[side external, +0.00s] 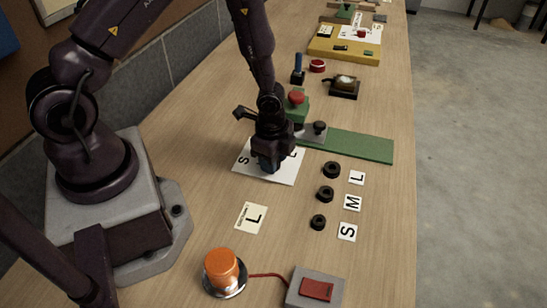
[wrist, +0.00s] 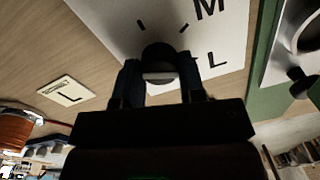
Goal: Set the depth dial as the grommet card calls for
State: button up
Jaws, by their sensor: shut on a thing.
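The dial's white plate (side external: 285,174) lies on the bench under my gripper (side external: 270,163). Its S and an L show in the side view; in the wrist view the plate (wrist: 238,28) shows M, L and black tick marks. My gripper (wrist: 160,72) is shut on the dark round dial knob (wrist: 157,55). A pale band shows on the knob's near side; I cannot tell which mark the knob points to. The grommet card (side external: 251,218) lies on the bench and reads L; it also shows in the wrist view (wrist: 66,90).
Three black grommets (side external: 325,193) lie beside L, M and S labels (side external: 350,203). A green-based press (side external: 355,147) stands just beyond the plate. An orange button (side external: 222,268) and a red switch box (side external: 315,288) are at the front. A yellow tray (side external: 322,52) is farther back.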

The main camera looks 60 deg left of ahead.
jog(key=shift+m, duration=0.6)
jog(key=o, duration=0.9)
jog(key=r, duration=1.3)
jog(key=shift+s+d, duration=0.15)
jog(key=shift+s, duration=0.15)
